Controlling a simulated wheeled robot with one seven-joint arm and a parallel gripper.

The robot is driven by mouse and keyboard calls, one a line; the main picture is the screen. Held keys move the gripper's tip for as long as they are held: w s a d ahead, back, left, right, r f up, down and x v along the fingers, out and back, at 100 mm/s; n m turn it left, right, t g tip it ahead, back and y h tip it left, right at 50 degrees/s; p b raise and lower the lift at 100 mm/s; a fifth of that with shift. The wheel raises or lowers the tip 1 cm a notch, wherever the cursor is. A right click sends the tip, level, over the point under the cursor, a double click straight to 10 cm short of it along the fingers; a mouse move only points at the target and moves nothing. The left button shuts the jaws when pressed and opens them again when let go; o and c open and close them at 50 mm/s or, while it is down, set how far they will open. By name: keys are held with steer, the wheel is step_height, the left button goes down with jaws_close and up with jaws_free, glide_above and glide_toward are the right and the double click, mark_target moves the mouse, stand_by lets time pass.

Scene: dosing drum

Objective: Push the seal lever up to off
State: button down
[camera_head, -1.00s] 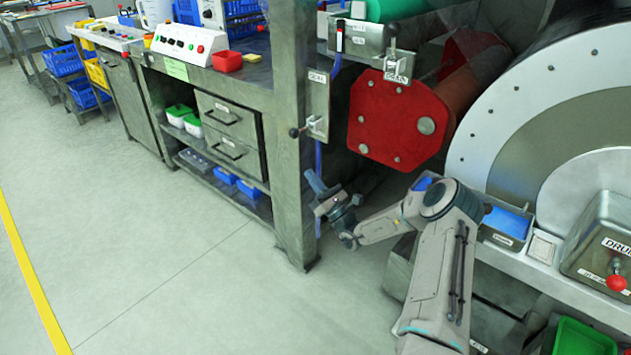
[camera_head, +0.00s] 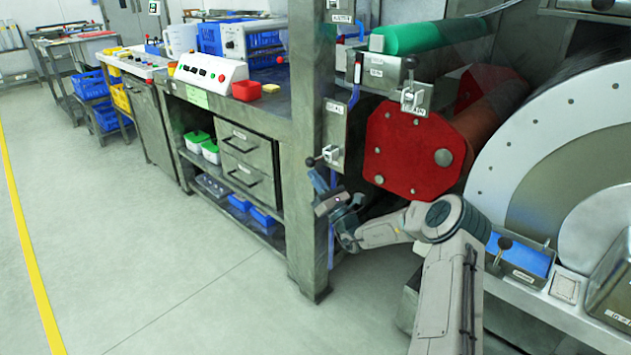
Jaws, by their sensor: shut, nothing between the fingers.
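The seal lever (camera_head: 312,161) is a short arm with a dark ball knob, on a metal plate (camera_head: 334,122) on the bench's corner post. The knob points left and slightly down from its pale bracket. Part of the gripper is hidden behind my wrist.
Another lever (camera_head: 411,88) stands on a box above the red roller end plate (camera_head: 412,150), right of the post. A blue hose (camera_head: 354,95) hangs beside the post. The bench (camera_head: 290,100) lies left, with clear floor (camera_head: 150,270) in front. The big drum (camera_head: 570,150) is at right.

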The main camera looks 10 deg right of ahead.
steer(key=shift+r+p, duration=0.15)
steer(key=shift+p, duration=0.15)
steer(key=shift+a+r+m+h+p, duration=0.1)
steer(key=shift+r+m+h+p, duration=0.1)
steer(key=shift+m+h+p, duration=0.4)
steer(key=shift+r+t, duration=0.1)
steer(key=shift+t, duration=0.2)
steer(key=r+m+h+p, duration=0.1)
steer(key=m+p, duration=0.1)
steer(key=p, duration=0.1)
steer(key=r+m+h+p, duration=0.2)
steer(key=m+p, duration=0.1)
steer(key=shift+s+a+r+t+p, duration=0.1)
steer(key=shift+s+a+t+p, duration=0.1)
steer(key=shift+t+p, duration=0.15)
step_height(320, 180, up, 2)
steer(key=m+h+p, duration=0.3)
steer(key=m+p, duration=0.1)
steer(key=shift+d, duration=0.1)
step_height(320, 180, up, 5)
steer(key=m+h+p, duration=0.1)
steer(key=m+p, duration=0.1)
steer(key=p, duration=0.7)
glide_above(315, 161)
steer(key=d, duration=0.2)
steer(key=shift+d, duration=0.1)
